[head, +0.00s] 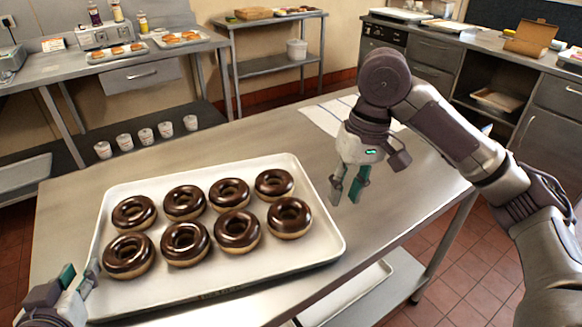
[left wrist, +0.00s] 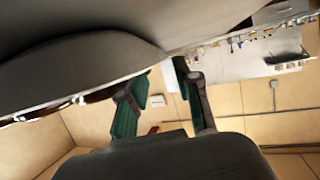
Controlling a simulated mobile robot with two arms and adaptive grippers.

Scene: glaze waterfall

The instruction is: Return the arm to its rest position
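My right gripper (head: 346,193) hangs fingers-down above the steel table (head: 385,232), right of the tray. Its fingers are apart with nothing between them. My left gripper (head: 80,272) is at the lower left, beside the left edge of the white tray (head: 318,218). Its fingers are apart and empty, and the left wrist view also shows the gap between the fingers (left wrist: 162,82). Several chocolate-glazed donuts (head: 237,230) sit in two rows on the tray. Neither gripper touches a donut.
A right-hand counter (head: 475,40) carries an open box (head: 531,37). The table's left end is bare.

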